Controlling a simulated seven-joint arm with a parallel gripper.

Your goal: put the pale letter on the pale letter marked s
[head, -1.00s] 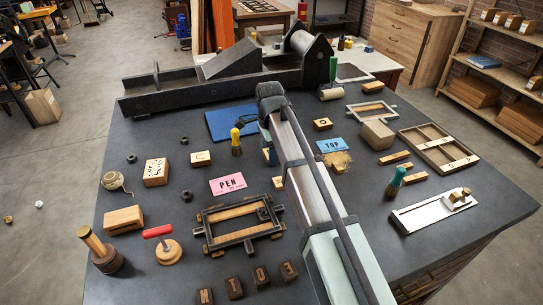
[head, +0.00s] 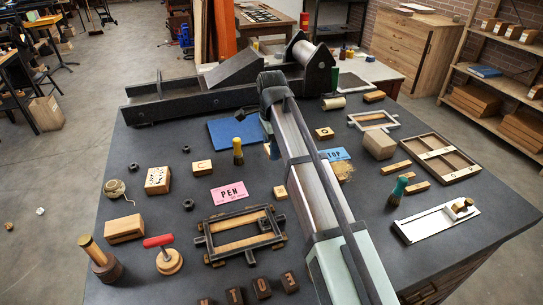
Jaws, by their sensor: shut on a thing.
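My gripper (head: 272,150) is mostly hidden behind my own arm. It is over the middle of the bench, right of the yellow-handled brush. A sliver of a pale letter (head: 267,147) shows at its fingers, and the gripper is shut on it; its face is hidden. A pale letter block (head: 280,192) lies below the gripper in the picture, right of the pink card; its mark is too small to read. Another pale letter (head: 202,167), like a C or U, lies left of the brush. A pale letter like an O (head: 324,133) lies right of my arm.
A yellow-handled brush (head: 238,151) stands near the blue pad (head: 236,132). The pink PEN card (head: 229,193) lies above a dark frame (head: 241,234). Several dark letters (head: 262,288) line the front.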

